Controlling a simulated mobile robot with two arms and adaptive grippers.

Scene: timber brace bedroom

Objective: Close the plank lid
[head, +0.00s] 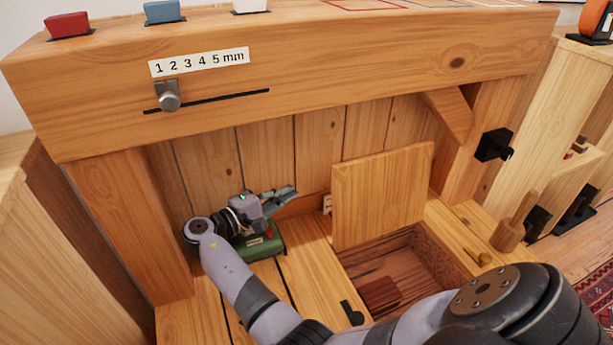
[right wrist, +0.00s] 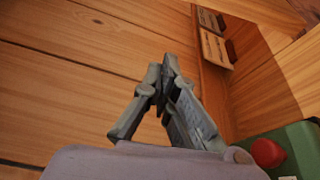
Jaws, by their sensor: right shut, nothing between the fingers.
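The plank lid (head: 381,196) stands open and upright, leaning slightly back, at the rear edge of a square compartment (head: 455,262) in the wooden bench. A dark red-brown block (head: 380,292) lies inside the compartment. My right gripper (head: 292,193) is shut and empty, left of the lid and apart from it, near the plank back wall. Its closed fingers also show in the right wrist view (right wrist: 164,75), with plank wood behind them. My left gripper is not in view.
A green object (head: 262,244) sits beneath my right wrist; a green body with a red knob shows in the right wrist view (right wrist: 268,152). A thick beam (head: 330,75) spans above. A black latch (head: 351,313) is near the compartment's front left. My right arm crosses the front.

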